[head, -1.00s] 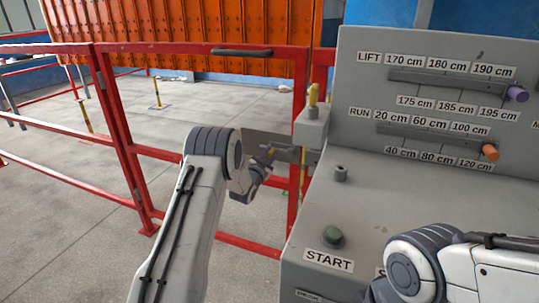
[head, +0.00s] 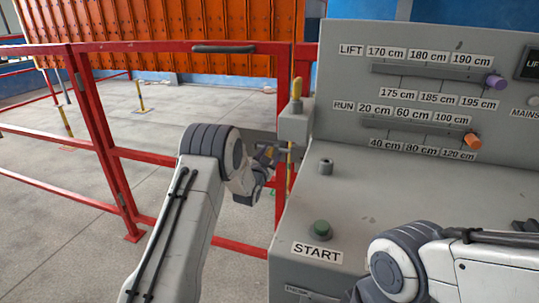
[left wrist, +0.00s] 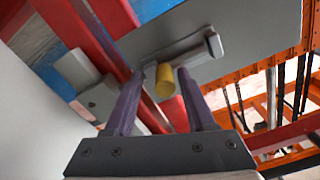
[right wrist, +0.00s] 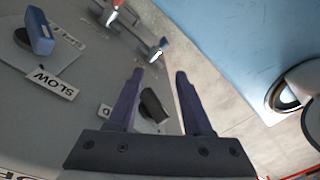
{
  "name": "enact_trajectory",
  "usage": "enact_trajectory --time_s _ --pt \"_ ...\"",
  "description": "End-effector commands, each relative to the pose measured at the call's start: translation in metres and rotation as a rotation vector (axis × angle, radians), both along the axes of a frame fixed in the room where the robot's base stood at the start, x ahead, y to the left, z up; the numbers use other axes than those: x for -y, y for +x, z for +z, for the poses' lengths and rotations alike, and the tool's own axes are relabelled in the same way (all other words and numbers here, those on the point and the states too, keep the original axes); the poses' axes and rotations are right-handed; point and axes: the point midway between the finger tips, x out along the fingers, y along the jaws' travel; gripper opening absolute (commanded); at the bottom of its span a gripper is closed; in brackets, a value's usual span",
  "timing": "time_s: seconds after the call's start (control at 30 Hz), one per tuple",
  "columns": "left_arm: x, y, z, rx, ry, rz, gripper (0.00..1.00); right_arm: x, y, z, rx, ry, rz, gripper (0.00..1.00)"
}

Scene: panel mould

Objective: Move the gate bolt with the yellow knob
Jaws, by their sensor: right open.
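The yellow knob (left wrist: 163,82) sits on the grey gate bolt (left wrist: 185,52) in the left wrist view, in front of a grey plate. My left gripper (left wrist: 160,72) is open, with one finger on each side of the knob and a visible gap on both sides. How deep the knob lies between the fingers I cannot tell. In the head view my left arm hides part of the bolt. My right gripper (right wrist: 160,72) is open and empty over the console.
The grey console (head: 400,195) with a START button (head: 321,230), LIFT slider (head: 496,82) and RUN slider (head: 472,140) stands at right. Red gate rails (head: 150,46) cross the left. A yellow-topped post (head: 296,88) stands at the console's corner.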

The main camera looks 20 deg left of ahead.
Motion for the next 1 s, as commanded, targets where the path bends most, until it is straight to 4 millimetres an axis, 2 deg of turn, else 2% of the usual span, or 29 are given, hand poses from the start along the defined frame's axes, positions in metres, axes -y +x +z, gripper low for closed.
enact_trajectory --time_s 0.17,0.27,0.7,0.83,1.0 --pt "-0.001 -0.003 0.001 0.001 0.000 0.002 0.55 0.000 0.000 0.000 0.000 0.000 0.000 0.50" --pt "-0.002 -0.012 0.000 -0.001 0.000 0.003 0.55 0.000 0.000 -0.001 0.000 0.000 0.000 0.50" --pt "-0.004 -0.087 0.000 -0.001 -0.001 0.001 0.55 0.000 0.000 -0.004 0.000 0.000 0.000 0.50" --pt "-0.004 -0.099 0.000 0.000 0.000 0.001 0.55 0.000 0.000 -0.005 0.000 0.000 0.000 0.50" --pt "-0.004 -0.105 0.000 0.000 0.000 0.000 0.55 0.000 0.000 -0.005 0.000 0.000 0.000 0.50"
